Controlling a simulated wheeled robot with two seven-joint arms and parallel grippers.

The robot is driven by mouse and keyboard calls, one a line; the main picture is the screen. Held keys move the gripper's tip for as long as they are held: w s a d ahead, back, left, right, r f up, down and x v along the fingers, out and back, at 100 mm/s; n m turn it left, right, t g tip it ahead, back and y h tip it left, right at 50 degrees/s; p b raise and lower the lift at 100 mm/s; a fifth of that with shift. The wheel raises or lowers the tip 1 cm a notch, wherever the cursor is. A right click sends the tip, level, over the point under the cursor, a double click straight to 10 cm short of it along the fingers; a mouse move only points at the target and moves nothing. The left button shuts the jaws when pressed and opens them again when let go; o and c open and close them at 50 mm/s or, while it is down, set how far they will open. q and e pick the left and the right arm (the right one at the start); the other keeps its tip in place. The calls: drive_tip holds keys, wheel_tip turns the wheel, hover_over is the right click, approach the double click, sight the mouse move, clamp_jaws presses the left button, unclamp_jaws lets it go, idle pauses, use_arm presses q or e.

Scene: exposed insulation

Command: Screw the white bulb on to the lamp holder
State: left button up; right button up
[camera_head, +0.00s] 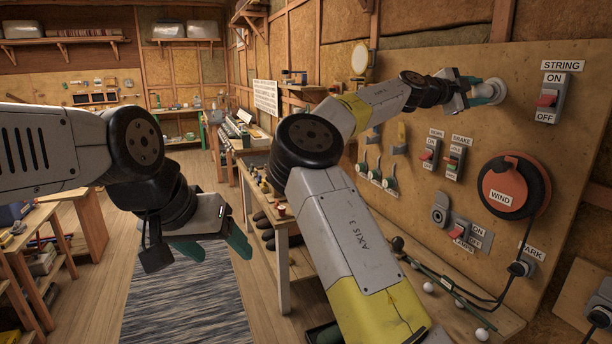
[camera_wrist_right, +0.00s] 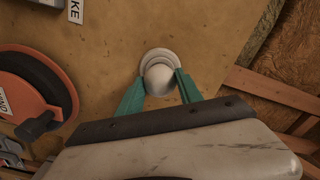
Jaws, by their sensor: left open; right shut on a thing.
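The white bulb (camera_wrist_right: 160,80) sits between the green fingers of my right gripper (camera_wrist_right: 161,88) in the right wrist view. Behind it is a round pale lamp holder (camera_wrist_right: 160,56) on the wooden wall panel. The bulb covers the middle of the holder, so I cannot tell how far it is seated. In the head view my right gripper (camera_head: 484,95) is at the upper panel, with the holder (camera_head: 499,91) at its fingertips. My left gripper (camera_head: 215,245) is open and empty, hanging above the floor and the striped rug.
The panel (camera_head: 400,222) also carries a STRING switch (camera_head: 548,98), an orange WIND reel (camera_head: 512,190), more labelled switches and a black cable. Several white balls (camera_head: 428,287) lie on the shelf below. A workbench (camera_head: 282,225) stands behind my right arm.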

drive_tip(key=o, duration=1)
drive_tip(key=v, duration=0.7)
drive_tip(key=shift+s+a, duration=0.15)
drive_tip(key=shift+a, duration=0.15)
